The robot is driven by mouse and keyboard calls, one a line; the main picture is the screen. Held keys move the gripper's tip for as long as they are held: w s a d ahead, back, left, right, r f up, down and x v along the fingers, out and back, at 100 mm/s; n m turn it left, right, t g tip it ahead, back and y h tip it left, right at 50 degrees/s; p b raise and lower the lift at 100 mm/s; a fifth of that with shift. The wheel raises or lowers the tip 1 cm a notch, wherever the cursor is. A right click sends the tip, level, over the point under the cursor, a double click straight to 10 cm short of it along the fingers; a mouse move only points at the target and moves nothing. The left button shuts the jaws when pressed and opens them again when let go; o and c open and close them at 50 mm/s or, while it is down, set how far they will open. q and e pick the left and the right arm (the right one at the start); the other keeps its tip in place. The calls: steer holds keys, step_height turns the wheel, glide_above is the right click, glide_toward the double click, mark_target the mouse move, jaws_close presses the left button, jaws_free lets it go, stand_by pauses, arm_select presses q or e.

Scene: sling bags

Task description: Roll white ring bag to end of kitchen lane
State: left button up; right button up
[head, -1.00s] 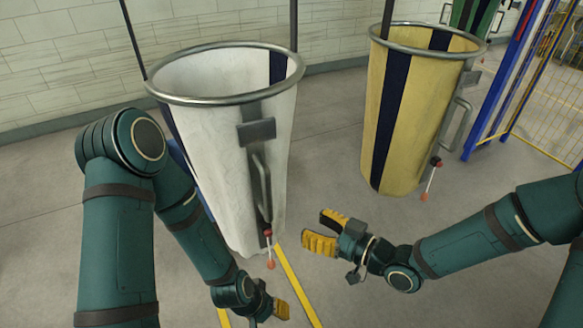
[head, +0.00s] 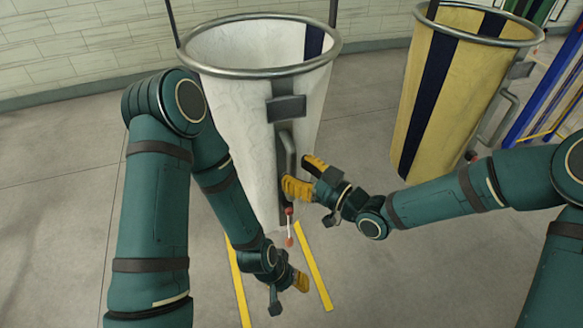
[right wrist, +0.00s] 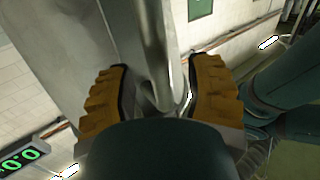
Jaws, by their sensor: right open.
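The white ring bag (head: 240,110) hangs upright from a metal ring in the head view, with a dark stripe and a grey handle (head: 290,150) on its front. My right gripper (head: 302,174) is open at the lower part of this handle. In the right wrist view, the metal handle (right wrist: 158,60) stands between the two yellow fingers of that gripper (right wrist: 158,95); I cannot tell whether they touch it. My left gripper (head: 290,284) is low in front of the bag, apart from the handle; its finger opening is unclear. A red-ended pull (head: 290,228) hangs below the handle.
A yellow bag (head: 450,90) with dark stripes hangs to the right. A green bag (head: 530,10) and blue posts (head: 545,100) are farther right. Yellow floor lines (head: 313,265) lie below the white bag. The floor at left is clear.

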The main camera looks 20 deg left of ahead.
steer(key=shift+x, duration=1)
jaws_close()
